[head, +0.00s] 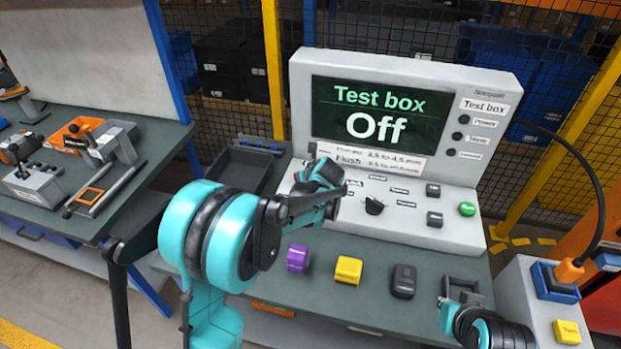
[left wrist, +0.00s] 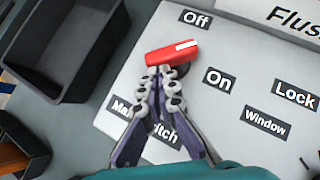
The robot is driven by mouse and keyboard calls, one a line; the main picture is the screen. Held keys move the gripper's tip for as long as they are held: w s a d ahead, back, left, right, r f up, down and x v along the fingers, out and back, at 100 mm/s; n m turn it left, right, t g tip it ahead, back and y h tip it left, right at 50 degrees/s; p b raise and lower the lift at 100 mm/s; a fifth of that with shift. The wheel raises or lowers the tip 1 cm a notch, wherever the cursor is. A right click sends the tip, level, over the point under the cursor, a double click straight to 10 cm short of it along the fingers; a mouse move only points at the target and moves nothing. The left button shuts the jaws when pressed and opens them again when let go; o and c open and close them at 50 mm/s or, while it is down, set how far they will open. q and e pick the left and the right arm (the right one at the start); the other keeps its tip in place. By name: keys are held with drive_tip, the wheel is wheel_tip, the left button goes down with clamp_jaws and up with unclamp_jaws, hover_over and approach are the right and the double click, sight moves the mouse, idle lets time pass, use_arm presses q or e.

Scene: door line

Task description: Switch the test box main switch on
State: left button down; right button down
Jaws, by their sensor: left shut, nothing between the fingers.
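The test box (head: 440,225) stands on the bench, and its screen (head: 375,115) reads "Test box Off". In the left wrist view the main switch is a red handle (left wrist: 172,53) with a white mark at its right end. The mark points between the "Off" label (left wrist: 197,18) and the "On" label (left wrist: 217,80). My left gripper (left wrist: 166,72) is shut and empty, its fingertips at the handle's lower edge; I cannot tell if they touch. In the head view my left gripper (head: 335,192) hides the switch. My right gripper (head: 450,305) is low at the right, its fingers unclear.
A dark rotary knob (head: 374,206) and a green button (head: 467,209) are on the panel. Purple (head: 298,258), yellow (head: 348,270) and dark (head: 403,281) blocks lie along the bench front. A black open tray (left wrist: 62,45) is left of the box.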

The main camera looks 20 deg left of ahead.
use_arm(q)
drive_tip(key=shift+s+a+m+t+h, duration=0.1)
drive_tip(key=shift+a+m+t+h, duration=0.3)
drive_tip(key=shift+m+h, duration=0.3)
drive_tip(key=shift+w+a, duration=0.2)
drive_tip(key=shift+a, duration=0.65)
drive_tip(key=shift+a+p, duration=0.15)
drive_tip(key=shift+p, duration=0.15)
